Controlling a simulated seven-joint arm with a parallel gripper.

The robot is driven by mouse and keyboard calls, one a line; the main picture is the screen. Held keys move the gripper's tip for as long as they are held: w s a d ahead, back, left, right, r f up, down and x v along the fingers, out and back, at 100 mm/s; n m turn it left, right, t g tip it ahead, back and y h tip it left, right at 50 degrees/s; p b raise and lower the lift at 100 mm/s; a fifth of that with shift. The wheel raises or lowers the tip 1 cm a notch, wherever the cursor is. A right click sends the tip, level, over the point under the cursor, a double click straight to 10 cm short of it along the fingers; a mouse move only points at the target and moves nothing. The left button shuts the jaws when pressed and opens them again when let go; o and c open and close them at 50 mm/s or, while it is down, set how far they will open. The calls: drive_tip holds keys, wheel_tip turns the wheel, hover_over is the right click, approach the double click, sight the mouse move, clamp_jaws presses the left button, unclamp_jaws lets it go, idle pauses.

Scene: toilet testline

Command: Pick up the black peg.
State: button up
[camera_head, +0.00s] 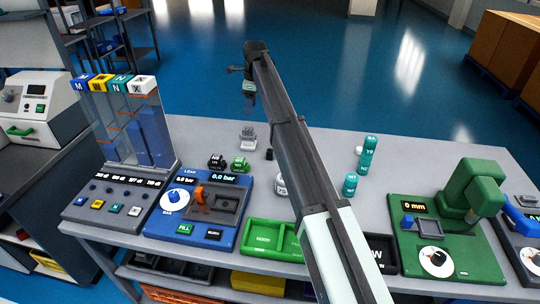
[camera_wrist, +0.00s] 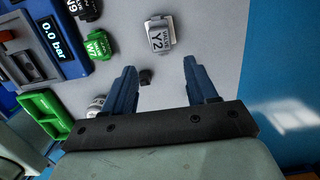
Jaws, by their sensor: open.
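The black peg (camera_head: 269,155) is a small dark piece on the grey table, just left of my arm in the head view. In the wrist view the peg (camera_wrist: 146,76) shows between my fingers, nearer the left one, with its top facing the camera. My gripper (camera_head: 249,112) hangs above the far part of the table in the head view. In the wrist view my gripper (camera_wrist: 160,68) has its two blue fingers wide apart, with nothing held. I cannot tell the exact height of the fingertips above the table.
A grey Y2 block (camera_wrist: 160,36) lies beyond the peg. A green block (camera_head: 240,164), a black block (camera_head: 217,161) and a round white piece (camera_head: 281,186) stand nearby. Teal cylinders (camera_head: 370,148) stand right of my arm. A blue leak station (camera_head: 190,235) and green tray (camera_head: 258,239) line the front.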

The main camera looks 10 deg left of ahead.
drive_tip(key=h, duration=0.1)
hover_over(270, 149)
wheel_tip(270, 149, down, 4)
drive_tip(key=f, duration=0.8)
drive_tip(key=shift+d, duration=0.3)
drive_tip(key=shift+a+f, duration=0.15)
drive_tip(key=shift+f, duration=1.15)
drive_tip(key=shift+a+f, duration=0.15)
drive_tip(key=shift+f, duration=1.15)
drive_tip(key=shift+c, duration=0.2)
drive_tip(key=c, duration=1)
